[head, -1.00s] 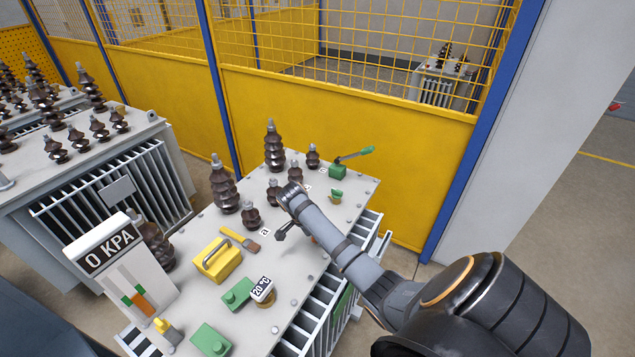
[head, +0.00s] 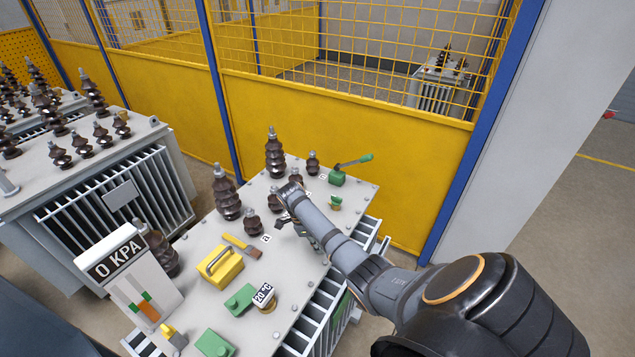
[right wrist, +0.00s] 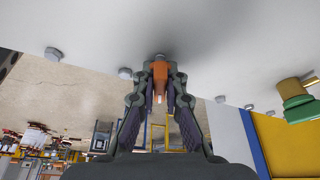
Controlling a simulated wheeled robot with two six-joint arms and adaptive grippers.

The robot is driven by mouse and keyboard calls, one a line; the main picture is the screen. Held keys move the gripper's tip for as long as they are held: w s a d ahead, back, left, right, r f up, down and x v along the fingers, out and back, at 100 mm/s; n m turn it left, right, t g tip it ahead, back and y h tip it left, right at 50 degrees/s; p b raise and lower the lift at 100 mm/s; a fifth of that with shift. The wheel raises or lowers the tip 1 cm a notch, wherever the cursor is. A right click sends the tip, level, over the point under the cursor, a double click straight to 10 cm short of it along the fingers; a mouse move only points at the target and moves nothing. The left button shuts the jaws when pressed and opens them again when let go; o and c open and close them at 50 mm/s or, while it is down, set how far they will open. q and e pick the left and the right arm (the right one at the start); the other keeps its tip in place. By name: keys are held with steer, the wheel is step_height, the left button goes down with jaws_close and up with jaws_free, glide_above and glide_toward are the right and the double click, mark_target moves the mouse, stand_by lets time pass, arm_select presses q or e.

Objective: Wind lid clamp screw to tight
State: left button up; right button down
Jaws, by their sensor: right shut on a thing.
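The lid clamp screw appears to be the orange piece (right wrist: 160,72) at the lid edge in the right wrist view, with a pale tip below it. My right gripper (right wrist: 160,88) has its two fingers closed on either side of it. In the head view my right gripper (head: 302,234) is low over the right edge of the pale transformer lid (head: 215,290). My own wrist hides most of the fingers and the clamp there, so I cannot tell how tight the screw is. My left gripper is not in view.
Dark bushings (head: 228,198), a yellow handled block (head: 220,265), a brush (head: 243,245), a 20 °C gauge (head: 264,297), a green lever valve (head: 340,178) and a 0 KPA gauge (head: 125,265) stand on the lid. A yellow fence (head: 330,130) is behind.

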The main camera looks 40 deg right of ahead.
steer(key=m, duration=0.2)
steer(key=shift+m+g+y, duration=0.3)
steer(key=shift+y, duration=0.1)
steer(key=shift+r+m+y+p, duration=0.2)
steer(key=shift+m+y+p, duration=0.2)
steer(key=shift+m+p, duration=0.6)
steer(key=m, duration=0.2)
steer(key=shift+f+m+y, duration=0.2)
steer(key=shift+m+y, duration=0.2)
steer(key=c, duration=1.3)
jaws_free()
steer(key=shift+a, duration=0.1)
steer(key=shift+c, duration=0.2)
steer(key=shift+r, duration=0.1)
